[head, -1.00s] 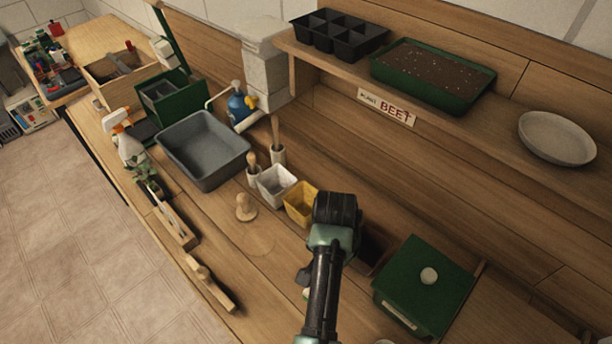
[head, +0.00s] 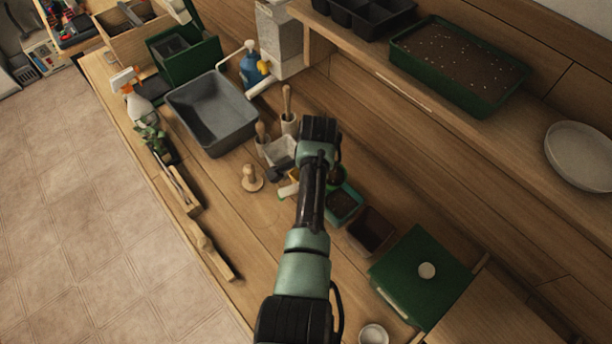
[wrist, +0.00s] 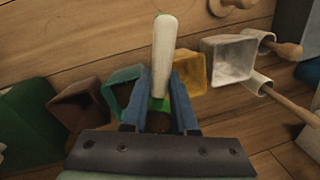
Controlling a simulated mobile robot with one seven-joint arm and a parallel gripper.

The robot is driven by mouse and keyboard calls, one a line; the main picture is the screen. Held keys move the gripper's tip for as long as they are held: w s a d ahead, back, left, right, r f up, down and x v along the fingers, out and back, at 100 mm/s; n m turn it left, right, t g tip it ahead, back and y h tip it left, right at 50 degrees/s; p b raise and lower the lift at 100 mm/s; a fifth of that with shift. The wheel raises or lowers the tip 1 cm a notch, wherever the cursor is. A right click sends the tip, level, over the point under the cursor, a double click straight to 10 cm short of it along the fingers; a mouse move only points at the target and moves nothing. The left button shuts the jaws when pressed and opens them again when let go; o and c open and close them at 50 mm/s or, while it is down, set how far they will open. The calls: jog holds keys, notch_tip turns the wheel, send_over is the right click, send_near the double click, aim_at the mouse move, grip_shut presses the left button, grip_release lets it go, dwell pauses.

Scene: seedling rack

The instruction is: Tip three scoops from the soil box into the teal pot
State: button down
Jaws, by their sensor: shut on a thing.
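My gripper (head: 318,145) is over the row of pots, its fingertips hidden in the head view. In the wrist view my gripper (wrist: 160,98) is shut on a scoop with a cream handle (wrist: 165,50) and green parts. Its green bowl (head: 337,174) shows beside my gripper, with dark soil in it. The teal pot (head: 345,202) stands just right of my gripper, dark inside; it also shows left of the fingers in the wrist view (wrist: 124,76). I cannot tell for sure which container is the soil box; a green lidded box (head: 425,290) stands at the lower right.
A brown pot (head: 370,230) stands right of the teal one. A yellow pot (wrist: 190,72) and a white pot (wrist: 228,60) stand on the other side. A grey tub (head: 212,112) is further left. A shelf holds a green soil tray (head: 460,65).

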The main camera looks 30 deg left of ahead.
jog(key=shift+s+d+r+t+y, duration=0.1)
jog(key=shift+d+t+y, duration=0.15)
jog(key=shift+y, duration=0.25)
jog(key=shift+s+d+r+t+y, duration=0.1)
jog(key=shift+t+y, duration=0.15)
jog(key=shift+y, duration=0.25)
jog(key=shift+d+m+t+y+b, duration=0.1)
jog(key=shift+m+t+y+b, duration=0.2)
jog(key=shift+t+y+b, duration=0.6)
jog(key=shift+s+d+r+m+t+y+b, duration=0.1)
jog(key=shift+d+r+m+t+y+b, duration=0.2)
jog(key=shift+t+y+b, duration=1.1)
jog(key=shift+d+r+m+t+y+b, duration=0.3)
jog(key=shift+y+b, duration=0.55)
jog(key=shift+b, duration=1.3)
jog(key=shift+s+d+r+m+t+y+b, duration=0.15)
jog(key=shift+d+m+t+y+b, duration=0.4)
jog(key=shift+y+b, duration=0.9)
jog(key=shift+w+a+r+h+b, duration=0.1)
jog(key=shift+a+h+b, duration=0.1)
jog(key=shift+h+b, duration=0.1)
jog(key=shift+r+p, duration=0.15)
jog(key=shift+p, duration=0.35)
